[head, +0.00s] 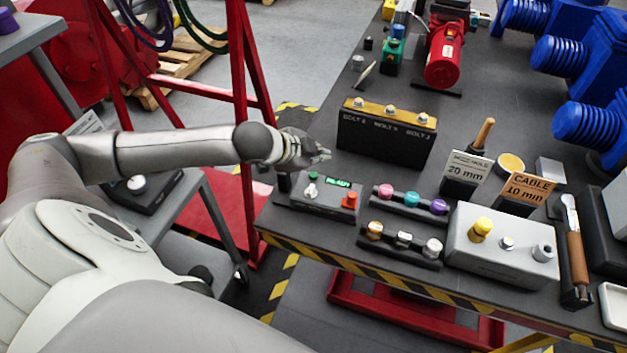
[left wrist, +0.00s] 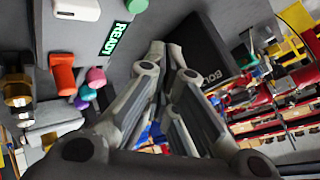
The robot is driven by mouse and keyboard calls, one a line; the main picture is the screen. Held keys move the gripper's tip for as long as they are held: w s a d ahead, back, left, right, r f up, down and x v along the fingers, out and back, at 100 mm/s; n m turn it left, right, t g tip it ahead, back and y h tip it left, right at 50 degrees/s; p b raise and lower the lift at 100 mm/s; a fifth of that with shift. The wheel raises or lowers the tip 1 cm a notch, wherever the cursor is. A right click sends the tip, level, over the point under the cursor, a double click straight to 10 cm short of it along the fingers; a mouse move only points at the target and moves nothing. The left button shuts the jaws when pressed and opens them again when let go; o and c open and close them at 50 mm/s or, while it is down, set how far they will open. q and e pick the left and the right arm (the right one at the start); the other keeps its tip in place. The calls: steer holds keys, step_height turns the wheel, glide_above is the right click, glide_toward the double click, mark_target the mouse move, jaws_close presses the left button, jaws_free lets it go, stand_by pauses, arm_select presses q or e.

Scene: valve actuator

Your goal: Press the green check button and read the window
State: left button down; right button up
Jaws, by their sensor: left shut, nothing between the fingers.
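The grey check box (head: 325,204) stands near the left front corner of the dark table. Its window (head: 337,182) is lit green, and in the left wrist view the window (left wrist: 115,39) reads "READY". A small green button (head: 312,176) shows at the box's back left; in the left wrist view a green round part (left wrist: 137,5) is cut by the top edge. A red-orange block (head: 350,200) sits at the box's right. My left gripper (head: 325,154) is shut and empty, above and behind the box, apart from the button. My right gripper is out of view.
A black block with bolts (head: 385,138) stands just behind and right of my left gripper. Racks of coloured caps (head: 412,203) and metal parts (head: 403,240) lie right of the box. A red frame post (head: 240,90) rises beside my left arm.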

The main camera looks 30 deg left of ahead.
mark_target(316, 177)
arm_select(q)
step_height(316, 177, down, 3)
steer(key=shift+r+b, duration=0.15)
steer(key=shift+b, duration=0.2)
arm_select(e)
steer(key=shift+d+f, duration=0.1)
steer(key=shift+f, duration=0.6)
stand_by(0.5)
arm_select(q)
steer(key=shift+f, duration=0.4)
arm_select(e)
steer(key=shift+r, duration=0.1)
arm_select(q)
steer(key=shift+f, duration=0.55)
stand_by(0.6)
steer(key=shift+r, duration=0.1)
steer(key=shift+r+p, duration=0.8)
steer(key=shift+p, duration=0.3)
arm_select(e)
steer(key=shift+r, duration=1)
